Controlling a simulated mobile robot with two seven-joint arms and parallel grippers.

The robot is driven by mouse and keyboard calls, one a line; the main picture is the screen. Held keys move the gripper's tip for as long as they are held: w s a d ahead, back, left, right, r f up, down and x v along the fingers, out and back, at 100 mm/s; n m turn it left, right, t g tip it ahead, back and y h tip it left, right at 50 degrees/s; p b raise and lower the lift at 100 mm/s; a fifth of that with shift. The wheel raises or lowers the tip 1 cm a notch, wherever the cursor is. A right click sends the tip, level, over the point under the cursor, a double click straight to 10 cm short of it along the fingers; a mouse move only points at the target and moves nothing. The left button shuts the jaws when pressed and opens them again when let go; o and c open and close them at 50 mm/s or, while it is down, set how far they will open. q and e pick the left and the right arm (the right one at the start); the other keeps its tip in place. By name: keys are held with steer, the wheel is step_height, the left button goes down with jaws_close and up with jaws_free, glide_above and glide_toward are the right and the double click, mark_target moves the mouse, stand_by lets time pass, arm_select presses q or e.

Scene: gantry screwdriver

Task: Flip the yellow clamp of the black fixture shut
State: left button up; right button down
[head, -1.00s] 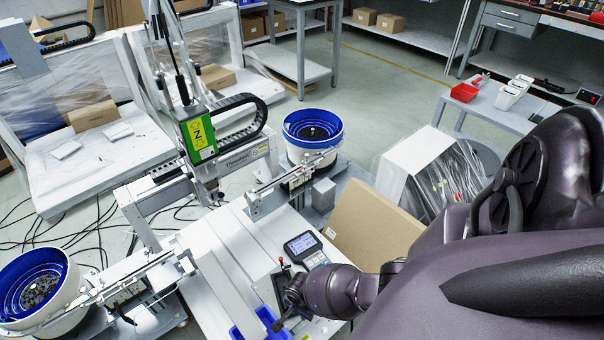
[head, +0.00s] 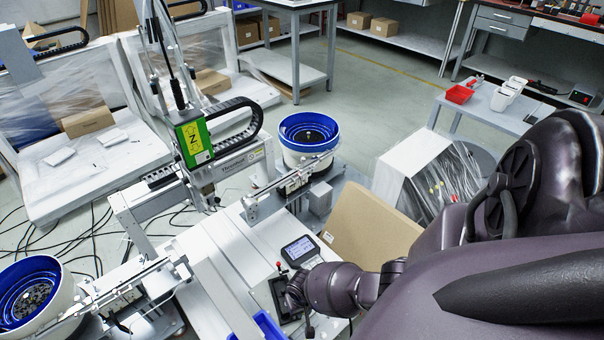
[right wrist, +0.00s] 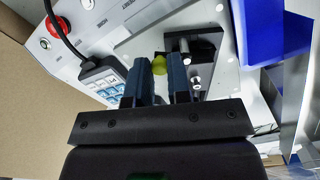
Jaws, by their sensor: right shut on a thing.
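The black fixture (right wrist: 200,44) shows in the right wrist view, just beyond my fingertips, on a light plate. It carries silver pins or bolts. Its yellow clamp (right wrist: 158,64) is a small rounded yellow piece at the tips of my right gripper (right wrist: 159,72). The two dark fingers stand either side of it and are shut on it; the fingers hide its lower part. In the head view my right gripper (head: 309,331) is at the bottom edge, beside the control box, and the fixture cannot be made out there. My left gripper is in neither view.
A blue bin (head: 263,325) lies left of my right gripper; it also shows in the wrist view (right wrist: 266,36). A handheld keypad with a screen (head: 300,249) and a red emergency button (right wrist: 55,25) are close by. A cardboard sheet (head: 365,220) stands to the right.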

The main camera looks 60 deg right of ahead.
steer(key=shift+w+d+n, duration=0.1)
steer(key=shift+w+n, duration=0.05)
steer(key=shift+n, duration=0.55)
steer(key=shift+w+d+n, duration=0.1)
steer(key=shift+w+n, duration=0.05)
steer(key=shift+n, duration=0.35)
steer(key=c, duration=1.1)
jaws_free()
steer(key=shift+o, duration=0.2)
